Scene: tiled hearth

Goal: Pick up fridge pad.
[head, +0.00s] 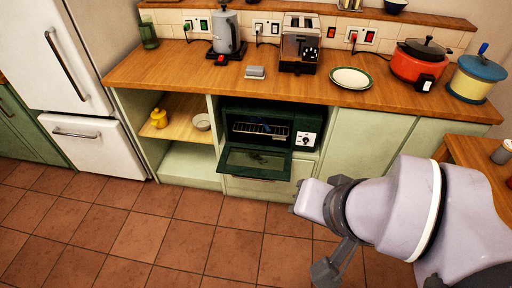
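Nothing in view is clearly a fridge pad. A small grey block-like item (255,72), too small to identify for certain, lies flat on the wooden counter between the kettle and the toaster. The white fridge (55,60) stands at the left, with a grey handle on each of its two doors; I see no pad on its front. My arm reaches in from the lower right. My gripper (328,272) hangs low over the floor at the bottom, mostly behind my own arm, far from the counter and the fridge. Its fingers cannot be made out.
The counter (180,72) holds a kettle (227,35), toaster (299,45), plate (351,78), red cooker (418,65) and yellow pot (475,78). Below, a toaster oven (268,130) has its door open, jutting outward. Open shelves hold a yellow jar (159,118) and bowl (202,122). The tiled floor is clear.

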